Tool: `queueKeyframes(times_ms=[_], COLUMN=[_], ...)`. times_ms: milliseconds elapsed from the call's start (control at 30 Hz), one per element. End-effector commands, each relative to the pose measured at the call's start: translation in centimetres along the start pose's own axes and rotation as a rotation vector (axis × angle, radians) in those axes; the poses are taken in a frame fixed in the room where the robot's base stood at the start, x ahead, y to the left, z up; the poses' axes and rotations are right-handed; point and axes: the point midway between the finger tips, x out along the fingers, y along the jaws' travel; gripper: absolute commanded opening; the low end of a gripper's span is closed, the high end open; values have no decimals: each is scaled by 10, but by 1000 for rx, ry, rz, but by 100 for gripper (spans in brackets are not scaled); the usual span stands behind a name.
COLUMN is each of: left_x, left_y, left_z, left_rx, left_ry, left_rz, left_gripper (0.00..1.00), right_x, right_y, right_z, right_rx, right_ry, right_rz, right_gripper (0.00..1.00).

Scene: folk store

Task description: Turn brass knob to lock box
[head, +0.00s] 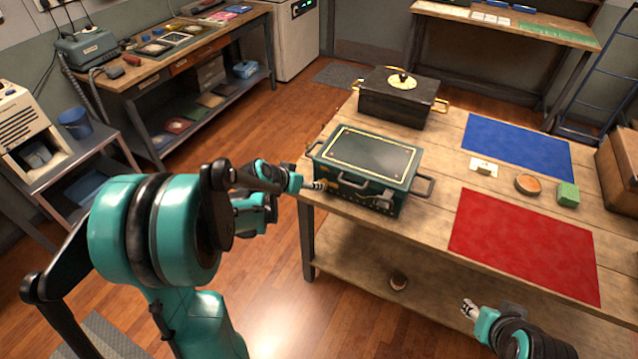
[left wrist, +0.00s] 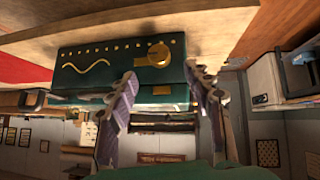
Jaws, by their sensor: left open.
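A dark green box (head: 372,155) with a gold-lined lid and metal handles sits near the left edge of the wooden table. In the left wrist view, which is upside down, the box (left wrist: 100,62) shows gold dots, a wavy gold line and a round brass knob (left wrist: 158,55). My left gripper (head: 318,185) is at the box's front left. Its fingers (left wrist: 162,76) are open and spread to either side of the knob in that picture; contact cannot be told. My right gripper (head: 467,308) is low, in front of the table, away from the box.
A black box (head: 400,97) with gold fittings stands behind the green box. A blue mat (head: 518,146), a red mat (head: 524,243), a round tin (head: 528,184) and a green block (head: 567,194) lie to the right.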

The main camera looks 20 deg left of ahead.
Motion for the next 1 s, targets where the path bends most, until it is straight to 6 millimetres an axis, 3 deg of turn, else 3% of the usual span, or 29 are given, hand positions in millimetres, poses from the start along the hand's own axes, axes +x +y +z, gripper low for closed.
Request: queueKeyframes(times_ms=[433, 833, 867, 1000], left_x=[67, 76, 76, 76], left_y=[0, 0, 0, 0], left_z=[2, 0, 0, 0], left_rx=[1, 0, 0, 0], left_ry=[1, 0, 0, 0], left_rz=[1, 1, 0, 0], left_gripper=[51, 51, 48, 11], right_x=[23, 25, 25, 25], right_y=[0, 0, 0, 0], right_z=[17, 18, 18, 18], right_rx=[0, 0, 0, 0], right_ry=[0, 0, 0, 0], right_rz=[0, 0, 0, 0], right_gripper=[40, 40, 40, 40])
